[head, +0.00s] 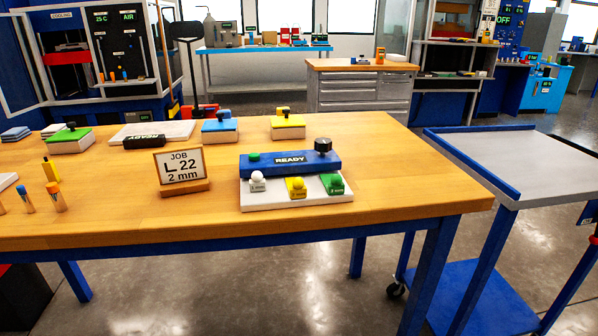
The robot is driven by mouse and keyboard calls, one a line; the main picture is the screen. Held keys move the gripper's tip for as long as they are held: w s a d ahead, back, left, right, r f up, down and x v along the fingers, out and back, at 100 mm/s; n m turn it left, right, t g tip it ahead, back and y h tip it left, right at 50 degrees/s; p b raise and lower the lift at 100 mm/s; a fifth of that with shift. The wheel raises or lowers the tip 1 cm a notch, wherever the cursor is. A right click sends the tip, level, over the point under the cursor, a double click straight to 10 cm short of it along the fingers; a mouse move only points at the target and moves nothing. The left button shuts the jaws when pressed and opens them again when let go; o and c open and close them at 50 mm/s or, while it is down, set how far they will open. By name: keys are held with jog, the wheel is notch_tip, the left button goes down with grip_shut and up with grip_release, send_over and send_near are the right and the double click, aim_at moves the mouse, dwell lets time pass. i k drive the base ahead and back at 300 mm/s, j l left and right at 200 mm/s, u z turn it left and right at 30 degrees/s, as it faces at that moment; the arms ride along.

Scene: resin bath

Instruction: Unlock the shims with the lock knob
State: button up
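The lock knob (323,146) is a black round knob on top of the right end of a blue block (290,164) labelled "READY". A green button or lamp (254,157) sits at the block's left end. In front of the block, on a light base plate (262,203), are three shims with knobs: a white one (258,183), a yellow one (296,187) and a green one (333,184). The fixture stands on the wooden table near its right end. Whether the lock is engaged cannot be told. My gripper is not in view.
A job card (181,170) reading "L 22 2 mm" stands left of the fixture. Boxes with green (70,136), blue (220,124) and yellow (287,122) lids stand behind. The wooden table (420,195) is clear right of the fixture. A grey cart (510,160) stands to the right.

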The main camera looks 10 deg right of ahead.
aim_at(323, 145)
jog(key=i+j, duration=0.1)
jog(key=j, duration=0.4)
jog(key=i+j+z, duration=0.1)
jog(key=j, duration=0.4)
jog(key=i+j, duration=0.2)
jog(key=i, duration=0.15)
jog(key=i+j, duration=0.2)
jog(key=i, duration=0.15)
